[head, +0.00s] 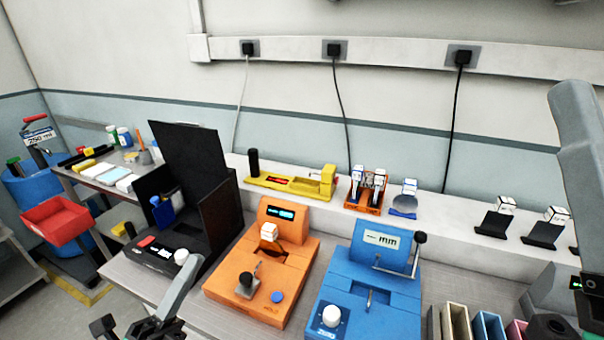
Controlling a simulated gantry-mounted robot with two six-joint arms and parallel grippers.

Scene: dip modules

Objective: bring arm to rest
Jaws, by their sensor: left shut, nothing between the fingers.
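My left gripper (150,328) is at the bottom edge, left of the middle, in front of the bench. It is shut and empty, and partly cut off by the frame. The black box with a raised lid (187,155) stands behind my gripper.
A blue device (370,285) with a lever stands right of the orange one. A yellow fixture (290,181) and an orange rack (366,203) sit on the back ledge. Coloured upright slots (487,327) stand at the bottom right. A red bin (56,220) is at the left.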

